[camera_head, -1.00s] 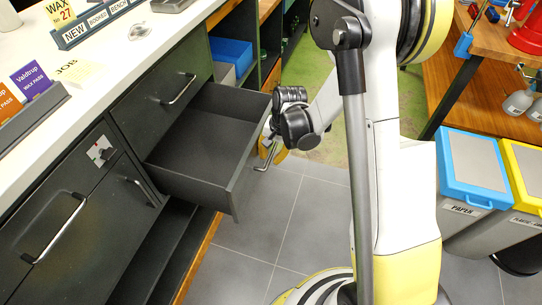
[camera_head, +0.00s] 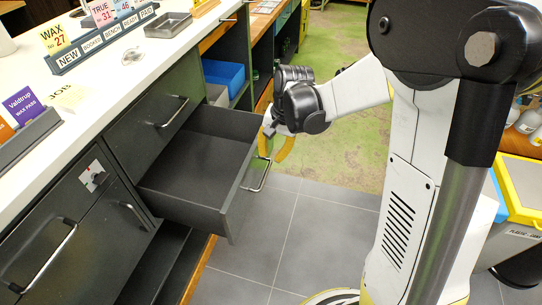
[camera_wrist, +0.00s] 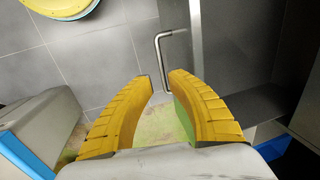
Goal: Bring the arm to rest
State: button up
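My gripper (camera_head: 276,146) is beside the front of an open, empty dark drawer (camera_head: 190,178). Its yellow fingers point down close to the drawer's silver handle (camera_head: 259,179). In the wrist view my gripper (camera_wrist: 160,82) has its two fingers spread apart with nothing held between them. The drawer handle (camera_wrist: 158,62) shows just past the fingertips there, and I cannot tell whether they touch it. My arm reaches in from the right in the head view.
A white counter (camera_head: 110,85) with signs and a grey tray (camera_head: 168,25) runs along the left. A blue box (camera_head: 224,73) sits on a shelf behind the drawer. A yellow-lidded bin (camera_head: 522,190) stands at right. Grey floor (camera_head: 320,235) in front is open.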

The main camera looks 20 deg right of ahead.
jog(key=shift+r, duration=0.1)
jog(key=s+r+n+t+h, duration=0.1)
jog(key=s+r+n+t, duration=0.5)
jog(key=s+r, duration=0.6)
jog(key=s+n, duration=0.1)
jog(key=s, duration=0.4)
jog(key=shift+a+r+h, duration=0.35)
jog(key=shift+a+h, duration=0.05)
